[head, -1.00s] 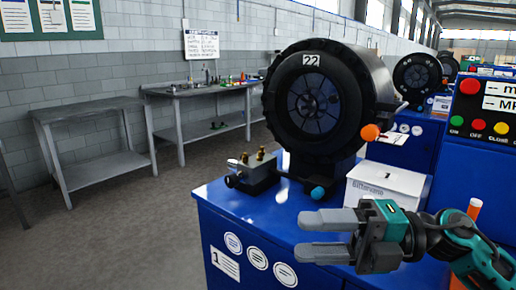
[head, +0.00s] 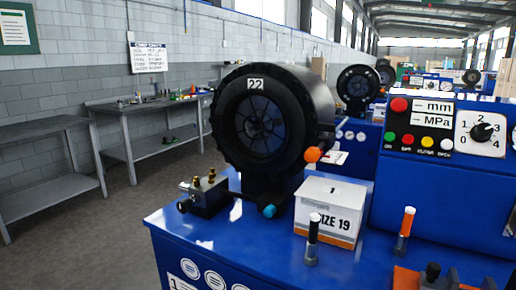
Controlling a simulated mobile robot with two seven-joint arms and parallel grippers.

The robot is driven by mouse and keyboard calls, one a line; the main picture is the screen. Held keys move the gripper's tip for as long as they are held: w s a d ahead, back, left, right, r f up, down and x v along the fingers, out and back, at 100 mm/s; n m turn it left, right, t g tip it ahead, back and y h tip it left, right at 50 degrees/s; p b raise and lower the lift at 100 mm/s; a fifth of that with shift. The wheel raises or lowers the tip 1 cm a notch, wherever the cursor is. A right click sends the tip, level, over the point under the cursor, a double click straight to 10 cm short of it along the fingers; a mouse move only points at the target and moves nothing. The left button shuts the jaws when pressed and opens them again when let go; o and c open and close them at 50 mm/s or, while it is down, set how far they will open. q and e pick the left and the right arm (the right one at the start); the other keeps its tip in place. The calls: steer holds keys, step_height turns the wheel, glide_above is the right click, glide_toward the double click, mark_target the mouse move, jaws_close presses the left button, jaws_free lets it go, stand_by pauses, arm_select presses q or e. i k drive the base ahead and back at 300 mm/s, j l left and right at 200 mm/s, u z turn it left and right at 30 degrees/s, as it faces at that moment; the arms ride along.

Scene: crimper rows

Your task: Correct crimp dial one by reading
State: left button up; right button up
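The knob's exact setting is too small to read. The display (head: 434,114) left of it shows dashes beside "mm" and "MPa". A black round crimper head (head: 262,118) labelled 22 stands on the blue bench, with an orange-tipped lever at its right. Neither of my grippers is in view.
A white box (head: 328,208) marked SIZE 19 stands on the blue bench (head: 250,245). Two upright black-handled and orange-handled tools (head: 312,240) (head: 404,232) stand before the panel. A brass-fitted valve block (head: 205,193) is left. An orange item with black parts (head: 408,279) lies at bottom right.

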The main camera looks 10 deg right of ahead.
mark_target(482, 133)
steer(key=z, duration=1.65)
